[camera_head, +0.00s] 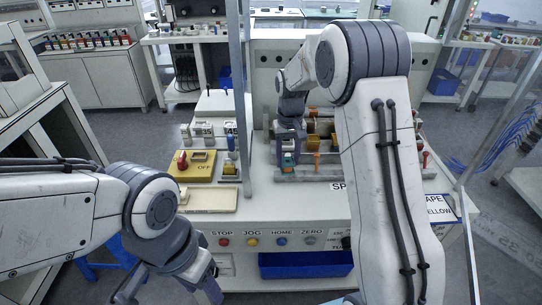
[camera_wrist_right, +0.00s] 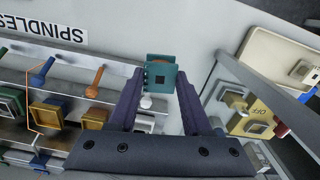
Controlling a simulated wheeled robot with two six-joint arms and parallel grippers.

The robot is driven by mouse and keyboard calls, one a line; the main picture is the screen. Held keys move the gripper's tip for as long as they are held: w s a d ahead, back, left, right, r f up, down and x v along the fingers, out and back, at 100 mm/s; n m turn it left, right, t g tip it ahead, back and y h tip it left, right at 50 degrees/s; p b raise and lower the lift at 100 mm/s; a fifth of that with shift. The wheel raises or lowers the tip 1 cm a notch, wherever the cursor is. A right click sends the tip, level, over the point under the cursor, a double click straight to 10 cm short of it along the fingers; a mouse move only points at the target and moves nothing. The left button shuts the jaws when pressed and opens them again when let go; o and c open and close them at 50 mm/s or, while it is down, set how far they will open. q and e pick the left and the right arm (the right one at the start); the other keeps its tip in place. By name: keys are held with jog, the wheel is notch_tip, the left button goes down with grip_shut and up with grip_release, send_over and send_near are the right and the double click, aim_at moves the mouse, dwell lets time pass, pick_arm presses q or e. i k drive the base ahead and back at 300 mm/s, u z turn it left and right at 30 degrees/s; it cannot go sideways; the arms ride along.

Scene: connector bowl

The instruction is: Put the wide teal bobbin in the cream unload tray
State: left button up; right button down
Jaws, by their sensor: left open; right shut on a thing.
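The wide teal bobbin (camera_wrist_right: 161,77) is a square-flanged block between the fingertips of my right gripper (camera_wrist_right: 160,84), which is shut on it. In the head view the teal bobbin (camera_head: 289,159) hangs below my right gripper (camera_head: 290,148), in front of the spindle rack; its height above the bench is hard to judge. The cream unload tray (camera_head: 228,207) lies at the bench's front left, to the left of the held bobbin. It also shows at the upper right of the right wrist view (camera_wrist_right: 262,58). My left gripper (camera_head: 168,292) is open and empty at the bottom edge, low in front of the bench.
The spindle rack (camera_head: 325,170) holds several pegs and bobbins, gold and orange among them. A yellow OFF switch box (camera_head: 194,165) stands behind the tray. A grey upright post (camera_head: 240,100) rises between tray and rack. A blue bin (camera_head: 305,264) sits under the front panel.

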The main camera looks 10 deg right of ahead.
aim_at(201, 200)
jog(key=k, duration=0.5)
jog(key=u, duration=1.8)
jog(key=i, duration=2.45)
jog(key=z, duration=2.4)
